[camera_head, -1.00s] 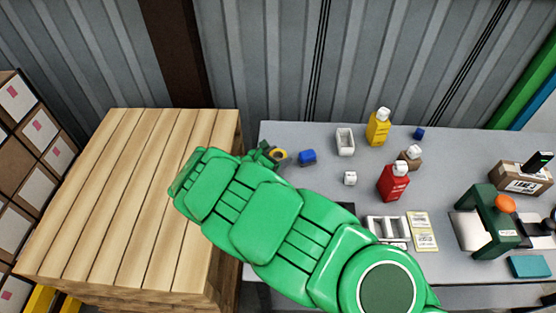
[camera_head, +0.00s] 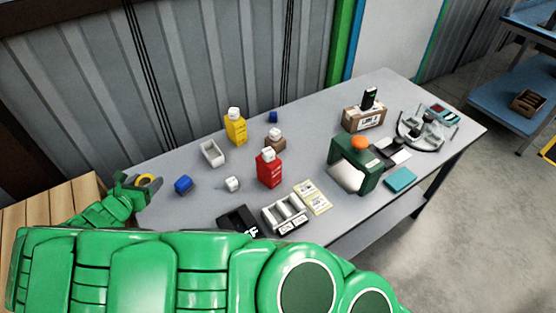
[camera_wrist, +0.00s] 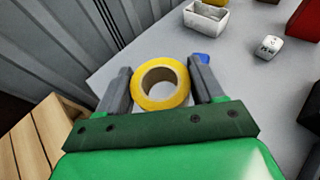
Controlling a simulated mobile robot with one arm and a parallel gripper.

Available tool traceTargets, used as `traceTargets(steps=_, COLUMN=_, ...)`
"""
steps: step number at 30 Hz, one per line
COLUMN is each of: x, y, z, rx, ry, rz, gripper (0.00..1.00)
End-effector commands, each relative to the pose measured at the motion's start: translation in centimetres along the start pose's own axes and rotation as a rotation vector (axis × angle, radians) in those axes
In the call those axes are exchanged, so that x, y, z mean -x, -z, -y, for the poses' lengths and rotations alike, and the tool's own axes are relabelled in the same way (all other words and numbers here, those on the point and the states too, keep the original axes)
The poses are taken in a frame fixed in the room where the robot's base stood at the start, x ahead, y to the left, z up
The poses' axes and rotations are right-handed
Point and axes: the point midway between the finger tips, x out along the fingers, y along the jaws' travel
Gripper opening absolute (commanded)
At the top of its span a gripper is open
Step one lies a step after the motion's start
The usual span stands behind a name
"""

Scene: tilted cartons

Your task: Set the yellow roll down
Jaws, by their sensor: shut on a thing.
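The yellow roll (camera_wrist: 163,102) is a ring of tape with an open core, between the two grey fingers of my gripper (camera_wrist: 160,72) in the wrist view. My gripper is shut on it. In the head view the roll (camera_head: 148,179) shows at my gripper (camera_head: 142,184), by the left end of the grey table (camera_head: 330,120). I cannot tell whether the roll touches the tabletop. My green arm hides part of the table's front.
A blue object (camera_head: 183,184) lies just right of the roll, with a white cube (camera_head: 232,184) and a white open bin (camera_head: 212,153) beyond. A wooden pallet stack (camera_head: 30,205) is at the left.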

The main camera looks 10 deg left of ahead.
Motion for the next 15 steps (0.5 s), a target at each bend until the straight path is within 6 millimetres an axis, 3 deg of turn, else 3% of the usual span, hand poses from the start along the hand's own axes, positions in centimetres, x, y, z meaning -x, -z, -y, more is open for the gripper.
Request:
traceTargets(steps=7, x=1.6, y=-3.7, z=-0.1, rx=-0.005, ry=-0.002, rz=0.001, gripper=0.33)
traceTargets(steps=15, x=4.4, y=-10.6, z=0.0, rx=-0.007, ry=-0.002, rz=0.002, gripper=0.33)
